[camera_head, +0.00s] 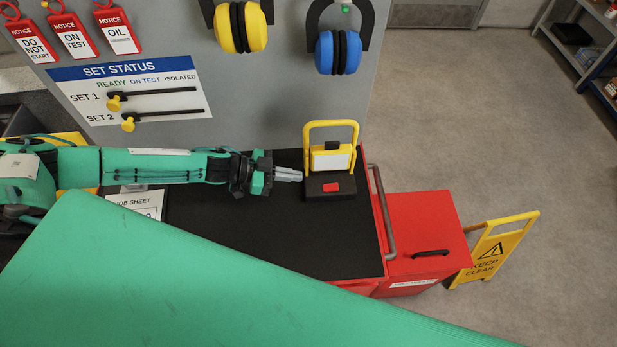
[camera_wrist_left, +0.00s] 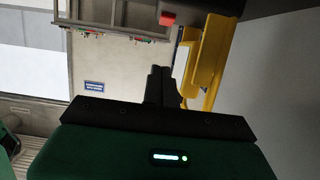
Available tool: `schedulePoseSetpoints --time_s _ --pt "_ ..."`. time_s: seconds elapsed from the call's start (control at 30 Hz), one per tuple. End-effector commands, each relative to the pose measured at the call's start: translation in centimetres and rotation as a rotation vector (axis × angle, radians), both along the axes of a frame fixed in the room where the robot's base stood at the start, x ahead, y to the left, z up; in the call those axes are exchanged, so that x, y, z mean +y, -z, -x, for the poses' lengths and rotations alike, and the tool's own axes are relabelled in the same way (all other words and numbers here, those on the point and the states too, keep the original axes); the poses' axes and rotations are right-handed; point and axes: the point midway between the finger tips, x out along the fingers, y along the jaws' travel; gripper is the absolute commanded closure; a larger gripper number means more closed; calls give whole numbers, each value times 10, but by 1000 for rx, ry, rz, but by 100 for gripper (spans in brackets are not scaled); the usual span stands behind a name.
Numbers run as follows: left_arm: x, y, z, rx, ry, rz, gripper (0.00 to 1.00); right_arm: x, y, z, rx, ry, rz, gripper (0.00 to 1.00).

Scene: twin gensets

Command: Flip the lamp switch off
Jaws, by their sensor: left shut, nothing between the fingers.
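The work lamp (camera_head: 331,160) has a yellow frame, a pale panel and a dark base, and stands on the black top of the red cart. A red rocker switch (camera_head: 331,187) sits on the front of its base. My left gripper (camera_head: 300,174) is shut and empty, with its fingertips just left of the lamp base. In the left wrist view the shut fingers (camera_wrist_left: 160,85) point towards the lamp's yellow frame (camera_wrist_left: 207,60), and the red switch (camera_wrist_left: 168,19) shows above them. I cannot tell whether the fingers touch the lamp. My right gripper is not in view.
The black cart top (camera_head: 290,235) is clear in front of the lamp. A job sheet (camera_head: 140,203) lies at left. A grey board (camera_head: 280,100) with tags, a status panel and ear defenders stands behind. A red box (camera_head: 425,225) and a yellow sign (camera_head: 495,250) are at right.

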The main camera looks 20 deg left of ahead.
Motion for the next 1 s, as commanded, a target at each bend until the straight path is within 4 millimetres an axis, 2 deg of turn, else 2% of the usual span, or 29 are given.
schedulePoseSetpoints --time_s 0.13,0.3,1.0 --pt "18 0 7 0 -1 0 100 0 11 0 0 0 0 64" --pt "27 -3 12 0 1 1 100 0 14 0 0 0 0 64" --pt "29 -4 12 0 1 1 100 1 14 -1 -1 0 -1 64"
